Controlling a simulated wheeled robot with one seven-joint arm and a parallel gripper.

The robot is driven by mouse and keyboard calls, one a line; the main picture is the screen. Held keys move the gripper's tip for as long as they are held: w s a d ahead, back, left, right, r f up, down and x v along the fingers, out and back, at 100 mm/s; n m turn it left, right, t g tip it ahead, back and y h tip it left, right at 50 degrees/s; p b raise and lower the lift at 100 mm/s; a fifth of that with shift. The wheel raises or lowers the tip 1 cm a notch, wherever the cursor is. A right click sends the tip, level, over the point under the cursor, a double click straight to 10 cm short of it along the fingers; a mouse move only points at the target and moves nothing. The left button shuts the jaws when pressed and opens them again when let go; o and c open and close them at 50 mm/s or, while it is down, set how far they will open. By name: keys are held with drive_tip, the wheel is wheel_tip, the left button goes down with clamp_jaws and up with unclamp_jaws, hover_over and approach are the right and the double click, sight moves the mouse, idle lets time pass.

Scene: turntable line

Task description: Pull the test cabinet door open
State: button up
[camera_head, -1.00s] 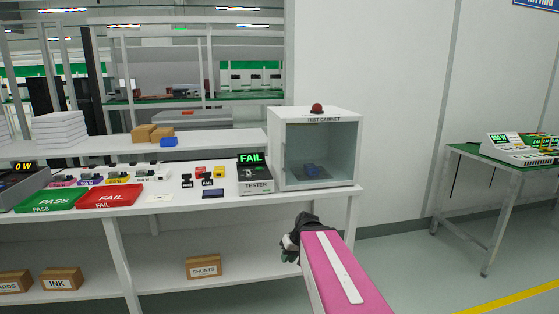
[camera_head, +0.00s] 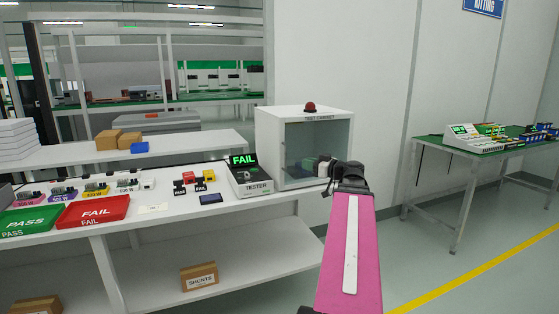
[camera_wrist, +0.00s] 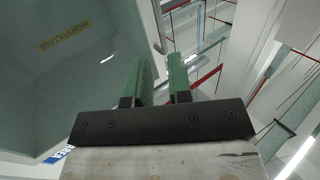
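The test cabinet (camera_head: 326,115) is a white box with a red dome on top, at the right end of the bench. Its glass door (camera_head: 297,140) looks shut in the head view. My gripper (camera_head: 316,167) is in front of the door's lower right part. In the wrist view its two green fingers (camera_wrist: 160,80) are apart, with nothing clearly held between them. A glassy grey-green panel with a yellow label (camera_wrist: 62,38) fills the left of that view, close to the left finger. I cannot make out the door handle; my gripper may hide it.
A tester (camera_head: 250,181) showing FAIL stands just left of the cabinet. Red FAIL (camera_head: 92,211) and green PASS (camera_head: 30,220) trays lie further left on the bench. A green-topped table (camera_head: 490,148) stands at right. Floor between bench and table is clear.

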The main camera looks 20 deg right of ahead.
drive_tip(key=x, duration=1)
drive_tip(key=shift+w+a, duration=0.15)
drive_tip(key=shift+w, duration=0.15)
clamp_jaws()
